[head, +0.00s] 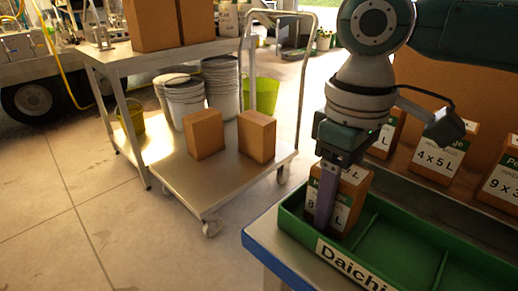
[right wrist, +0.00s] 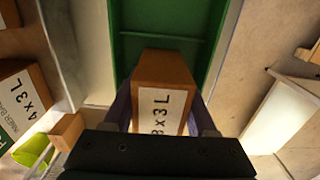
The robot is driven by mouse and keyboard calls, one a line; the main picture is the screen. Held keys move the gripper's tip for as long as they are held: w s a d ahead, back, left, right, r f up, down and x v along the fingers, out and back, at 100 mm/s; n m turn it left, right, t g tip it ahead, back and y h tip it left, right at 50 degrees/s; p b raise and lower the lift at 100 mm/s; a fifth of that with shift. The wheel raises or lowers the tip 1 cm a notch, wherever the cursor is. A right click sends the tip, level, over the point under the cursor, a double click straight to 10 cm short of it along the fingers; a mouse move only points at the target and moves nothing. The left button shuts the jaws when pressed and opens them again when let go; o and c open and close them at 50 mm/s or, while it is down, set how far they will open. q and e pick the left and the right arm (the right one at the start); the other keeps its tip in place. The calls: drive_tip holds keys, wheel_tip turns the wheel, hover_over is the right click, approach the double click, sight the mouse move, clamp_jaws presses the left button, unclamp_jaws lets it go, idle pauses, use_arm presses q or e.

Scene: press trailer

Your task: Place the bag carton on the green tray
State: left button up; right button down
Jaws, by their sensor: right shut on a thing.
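The bag carton (head: 347,203), a brown box with a white label, is in my right gripper (head: 325,208). In the right wrist view the carton (right wrist: 163,98) reads "8 x 3 L" and sits between the two fingers. The green tray (head: 400,238) has low walls, dividers and a "Daichi" label on its front. The carton is upright at the tray's left compartment, its lower end inside or just over it. I cannot tell whether it touches the tray floor. Green tray also shows in the right wrist view (right wrist: 125,47). My left gripper is not in view.
Several labelled cartons (head: 436,160) stand behind the tray, before a large brown box (head: 470,105). A trolley (head: 222,180) with two plain boxes stands to the left. A metal table (head: 160,52) and stacked buckets (head: 183,100) are behind it. The tray's middle compartment looks empty.

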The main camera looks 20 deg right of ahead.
drive_tip(key=shift+f, duration=0.15)
drive_tip(key=shift+c, duration=1)
unclamp_jaws()
drive_tip(key=shift+r, duration=0.2)
wheel_tip(320, 180, up, 11)
drive_tip(key=shift+p, duration=1.1)
drive_tip(key=shift+r, duration=0.5)
